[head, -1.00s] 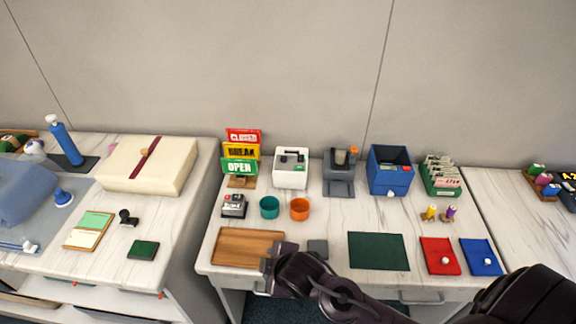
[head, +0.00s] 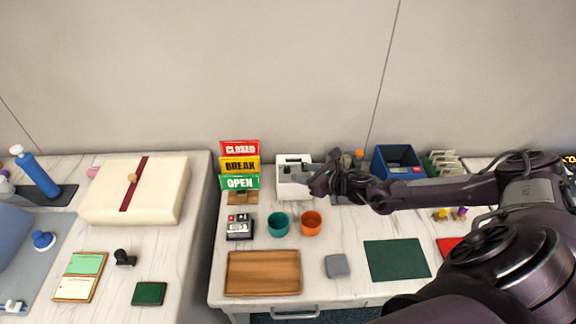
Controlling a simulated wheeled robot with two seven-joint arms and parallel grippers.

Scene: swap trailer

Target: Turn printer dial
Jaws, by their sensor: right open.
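The white box-shaped device (head: 291,191), which looks like the printer, stands at the back of the middle table, with a dark slot on top. My right arm reaches in from the right. Its gripper (head: 312,181) is open, at the right front of the white device, and covers part of its right side. I cannot tell whether the fingers touch it. No dial can be made out; it may be hidden behind the gripper or too small to see. My left gripper is not in view.
Left of the device stand CLOSED, BREAK and OPEN signs (head: 239,166). In front are a teal cup (head: 278,224), an orange cup (head: 311,223) and a small grey-and-black device (head: 239,228). A wooden tray (head: 262,273) and green mat (head: 397,260) lie nearer. My arm partly covers a grey machine.

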